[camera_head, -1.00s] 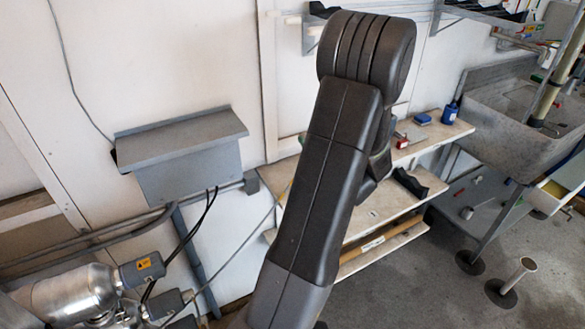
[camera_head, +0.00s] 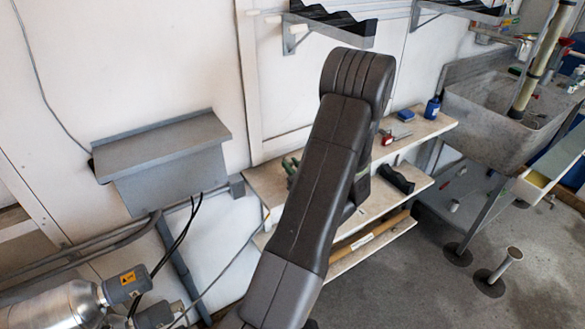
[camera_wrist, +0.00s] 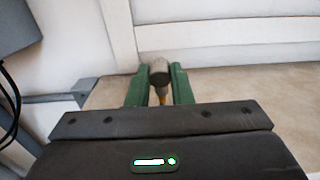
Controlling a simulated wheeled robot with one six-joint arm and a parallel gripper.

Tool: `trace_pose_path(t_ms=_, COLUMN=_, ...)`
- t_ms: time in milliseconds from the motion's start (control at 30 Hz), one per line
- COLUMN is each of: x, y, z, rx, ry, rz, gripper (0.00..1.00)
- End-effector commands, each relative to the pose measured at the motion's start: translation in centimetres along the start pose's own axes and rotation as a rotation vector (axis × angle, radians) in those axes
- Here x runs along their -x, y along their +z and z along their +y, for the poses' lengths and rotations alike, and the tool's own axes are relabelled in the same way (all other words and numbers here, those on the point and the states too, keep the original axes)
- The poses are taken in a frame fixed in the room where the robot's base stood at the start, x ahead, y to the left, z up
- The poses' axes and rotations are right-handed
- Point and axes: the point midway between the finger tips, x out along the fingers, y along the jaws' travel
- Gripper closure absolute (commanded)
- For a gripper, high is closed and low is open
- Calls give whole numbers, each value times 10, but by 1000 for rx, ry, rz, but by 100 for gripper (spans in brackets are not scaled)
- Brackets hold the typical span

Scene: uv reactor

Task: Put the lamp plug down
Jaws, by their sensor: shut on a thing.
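The lamp plug (camera_wrist: 159,71) is a grey cylinder with an orange-brown part below it. In the wrist view it sits between the two green fingers of my gripper (camera_wrist: 158,82), which is shut on it. The fingers are over the pale top shelf (camera_wrist: 245,88), close to the white wall. I cannot tell whether the plug touches the shelf. In the head view my arm hides most of the gripper; green finger parts (camera_head: 291,166) show just left of the arm above the top shelf (camera_head: 262,185). The plug cannot be made out there.
A blue bottle (camera_head: 432,107), a blue block (camera_head: 406,115) and a red item (camera_head: 388,138) stand on the shelf's right part. A dark object (camera_head: 396,179) lies on the lower shelf. A grey box (camera_head: 165,160) hangs at left; a metal sink (camera_head: 490,125) is at right.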

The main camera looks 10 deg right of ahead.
Motion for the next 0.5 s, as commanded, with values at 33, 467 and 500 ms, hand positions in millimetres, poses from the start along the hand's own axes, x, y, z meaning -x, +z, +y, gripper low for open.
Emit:
trace_pose_path(t_ms=33, x=0, y=-4, z=0, rx=0, ry=0, rz=0, gripper=100)
trace_pose_path(t_ms=467, x=0, y=-10, z=0, rx=1, ry=0, rz=-1, gripper=100)
trace_pose_path(t_ms=500, x=0, y=-11, z=0, rx=1, ry=0, rz=-1, gripper=100)
